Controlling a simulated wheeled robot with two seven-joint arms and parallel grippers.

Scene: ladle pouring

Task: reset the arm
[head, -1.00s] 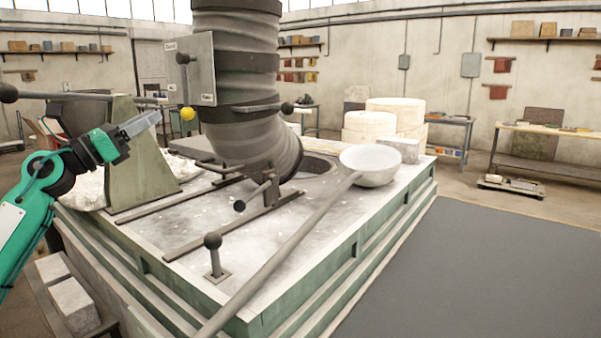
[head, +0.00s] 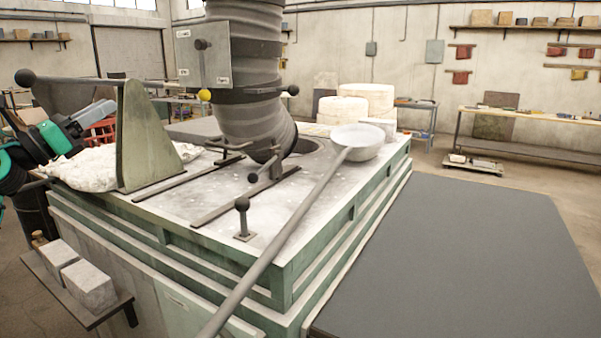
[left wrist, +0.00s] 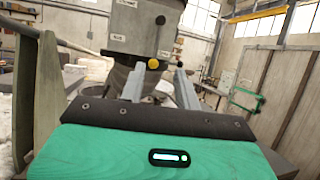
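My left gripper (head: 104,109) is at the left edge of the head view, beside the green upright stand (head: 147,140) and above the pale heap. In the left wrist view its two grey fingers (left wrist: 159,84) stand apart with nothing held between them. The left arm is bent and partly cut off by the picture edge. A grey ladle (head: 355,141) rests with its bowl on the far right of the furnace top; its long handle runs down and out of the bottom of the head view. The handle's near end is hidden. My right gripper is not in view.
The furnace block (head: 225,200) fills the middle, with a ribbed duct (head: 250,70) above it and a ball-topped lever (head: 243,215) near its front. Grey bricks (head: 88,285) lie on a low shelf at the left. A dark mat (head: 460,260) leaves clear floor at the right.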

